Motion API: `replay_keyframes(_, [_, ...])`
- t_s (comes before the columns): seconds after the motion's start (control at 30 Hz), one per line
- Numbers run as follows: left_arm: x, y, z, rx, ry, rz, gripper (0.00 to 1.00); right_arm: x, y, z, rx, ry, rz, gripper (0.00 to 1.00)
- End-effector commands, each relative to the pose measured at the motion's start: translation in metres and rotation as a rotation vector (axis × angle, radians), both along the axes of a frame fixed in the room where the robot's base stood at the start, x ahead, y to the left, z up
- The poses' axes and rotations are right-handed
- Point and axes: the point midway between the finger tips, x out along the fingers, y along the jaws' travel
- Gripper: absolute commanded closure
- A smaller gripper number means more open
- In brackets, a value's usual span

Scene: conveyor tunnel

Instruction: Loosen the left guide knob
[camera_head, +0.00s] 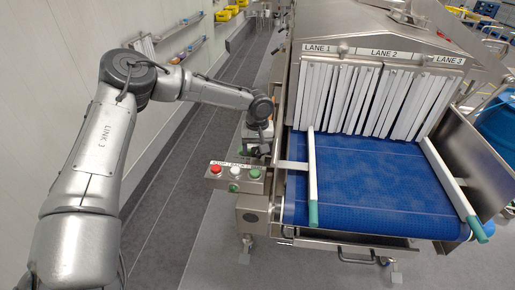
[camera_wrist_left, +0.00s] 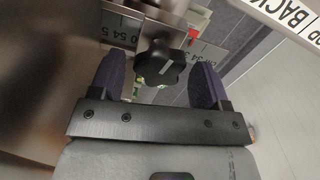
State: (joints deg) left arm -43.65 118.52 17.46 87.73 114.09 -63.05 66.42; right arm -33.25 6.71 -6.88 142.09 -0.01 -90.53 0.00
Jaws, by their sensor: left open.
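The left guide knob (camera_wrist_left: 162,68) is a black lobed knob with a pale line across its face, seen in the left wrist view. My left gripper (camera_wrist_left: 158,80) is open, with one dark purple finger to each side of the knob. Gaps show between both fingers and the knob, so I see no grip on it. In the head view my left gripper (camera_head: 258,143) is small and partly hidden by its own wrist, at the left side of the conveyor. I cannot make out the knob there. The left guide rail (camera_head: 312,180) is white with a teal end. My right gripper is not in view.
A control box (camera_head: 237,178) with red, white and green buttons sits just below my left gripper. The blue belt (camera_head: 370,185) is empty between the left and right guide rails (camera_head: 450,190). White strip curtains (camera_head: 375,98) hang at the tunnel mouth. A numbered scale (camera_wrist_left: 120,26) is near the knob.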

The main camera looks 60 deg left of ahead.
Motion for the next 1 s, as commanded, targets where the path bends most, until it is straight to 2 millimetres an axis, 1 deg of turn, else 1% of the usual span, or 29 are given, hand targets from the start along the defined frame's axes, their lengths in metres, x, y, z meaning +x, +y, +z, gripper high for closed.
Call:
replay_keyframes(0.17, [0.001, 0.000, 0.018, 0.000, -0.004, 0.000, 0.30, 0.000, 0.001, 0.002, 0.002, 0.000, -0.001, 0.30])
replay_keyframes(0.4, [0.001, 0.000, 0.066, 0.000, -0.006, 0.000, 0.30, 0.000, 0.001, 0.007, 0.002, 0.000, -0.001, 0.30])
replay_keyframes(0.6, [0.001, 0.000, 0.103, 0.000, -0.004, 0.001, 0.30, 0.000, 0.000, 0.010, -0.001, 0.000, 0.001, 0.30])
replay_keyframes(0.8, [0.000, 0.000, 0.126, 0.000, -0.002, 0.000, 0.30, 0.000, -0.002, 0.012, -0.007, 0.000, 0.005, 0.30])
replay_keyframes(1.0, [0.000, 0.000, 0.137, 0.000, -0.001, 0.000, 0.30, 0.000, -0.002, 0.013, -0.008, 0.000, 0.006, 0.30])
